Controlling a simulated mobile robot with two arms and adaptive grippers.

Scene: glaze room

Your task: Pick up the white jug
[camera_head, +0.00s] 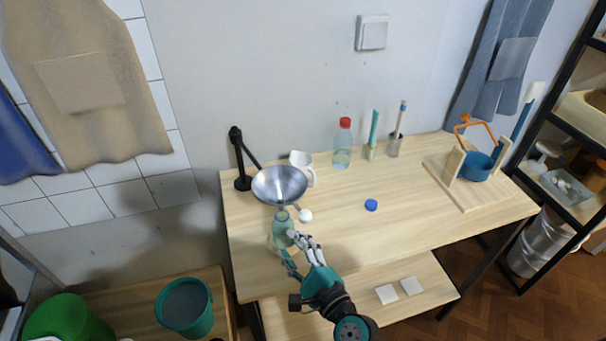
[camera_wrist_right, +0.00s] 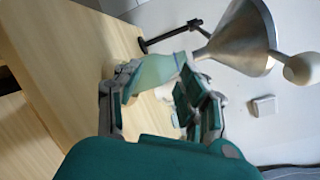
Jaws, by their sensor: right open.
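The white jug (camera_head: 308,173) stands on the wooden table near the back left, behind the metal funnel, which hides part of it. My right gripper (camera_head: 294,250) is open at the table's front left, well in front of the jug. Its fingers are at a translucent green bottle (camera_head: 281,231) under the funnel. In the right wrist view, the open fingers (camera_wrist_right: 160,85) are on either side of the green bottle (camera_wrist_right: 157,70); I cannot tell whether they touch it. The jug is not clear in that view. My left gripper is not in view.
The metal funnel (camera_head: 279,185) sits above the bottle, between my gripper and the jug. A black stand (camera_head: 241,170) is left of the jug, and a white ball (camera_head: 305,215) lies nearby. A red-capped bottle (camera_head: 342,146) stands right. The table's middle is mostly clear around a blue cap (camera_head: 371,204).

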